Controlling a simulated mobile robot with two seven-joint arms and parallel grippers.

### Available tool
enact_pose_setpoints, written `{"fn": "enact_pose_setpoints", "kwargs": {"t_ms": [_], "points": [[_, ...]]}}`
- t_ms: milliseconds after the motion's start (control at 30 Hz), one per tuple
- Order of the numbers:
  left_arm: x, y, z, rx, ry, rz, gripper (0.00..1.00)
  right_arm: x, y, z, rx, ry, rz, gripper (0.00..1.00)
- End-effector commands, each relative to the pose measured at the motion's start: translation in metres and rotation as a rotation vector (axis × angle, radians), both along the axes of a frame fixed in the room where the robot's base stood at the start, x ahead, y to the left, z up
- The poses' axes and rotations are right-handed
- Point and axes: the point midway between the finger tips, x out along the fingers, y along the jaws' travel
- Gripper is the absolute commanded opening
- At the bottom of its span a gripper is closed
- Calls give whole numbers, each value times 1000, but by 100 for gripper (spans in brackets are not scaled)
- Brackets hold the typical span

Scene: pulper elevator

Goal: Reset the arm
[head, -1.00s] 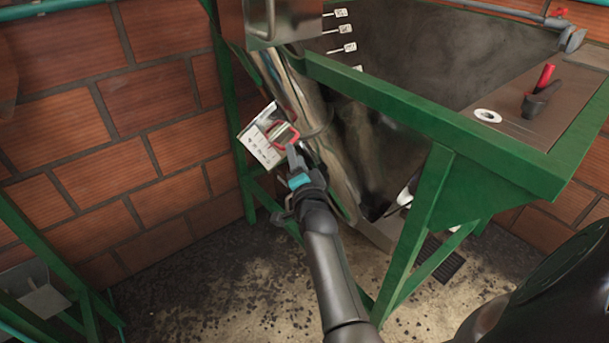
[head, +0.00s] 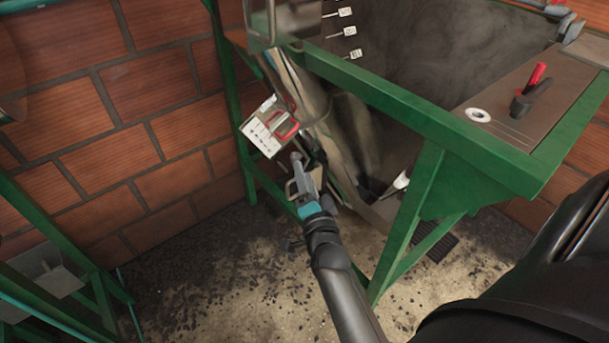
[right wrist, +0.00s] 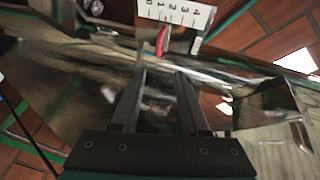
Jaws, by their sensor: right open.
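My right arm reaches up from the bottom of the head view. Its gripper (head: 301,176) is just below and to the right of a white scale plate with a red lever (head: 286,129). In the right wrist view the two fingers of my right gripper (right wrist: 160,80) are apart with nothing held between them. The white plate, marked with numbers (right wrist: 176,13), and its red lever (right wrist: 163,40) lie beyond the fingertips. Whether a fingertip touches the lever is unclear. My left gripper is not seen.
A shiny metal chute (head: 325,110) slopes down behind the plate. A green frame (head: 400,105) surrounds a dark tank at the right, with a red-handled switch (head: 531,88) on its panel. A brick wall (head: 110,120) stands at the left. The floor (head: 230,290) below is open.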

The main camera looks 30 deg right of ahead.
Motion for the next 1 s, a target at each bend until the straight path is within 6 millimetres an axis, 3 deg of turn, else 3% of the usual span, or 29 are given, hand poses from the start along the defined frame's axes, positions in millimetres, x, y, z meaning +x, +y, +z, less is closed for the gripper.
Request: {"fn": "enact_pose_setpoints", "kwargs": {"t_ms": [333, 467, 567, 633, 767, 867, 1000], "points": [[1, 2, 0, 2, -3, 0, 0, 0, 1, -2, -3, 7, 4, 45], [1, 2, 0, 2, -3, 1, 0, -1, 16, -33, -34, 96, 50, 45], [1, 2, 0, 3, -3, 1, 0, -9, 41, -85, -91, 248, 136, 45], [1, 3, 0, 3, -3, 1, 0, -24, 63, -131, -150, 382, 219, 45], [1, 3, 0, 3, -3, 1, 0, -70, 98, -214, -271, 630, 390, 45], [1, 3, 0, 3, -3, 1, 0, -120, 117, -270, -368, 810, 530, 45], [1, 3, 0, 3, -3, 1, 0, -205, 130, -335, -506, 1048, 739, 45]]}}
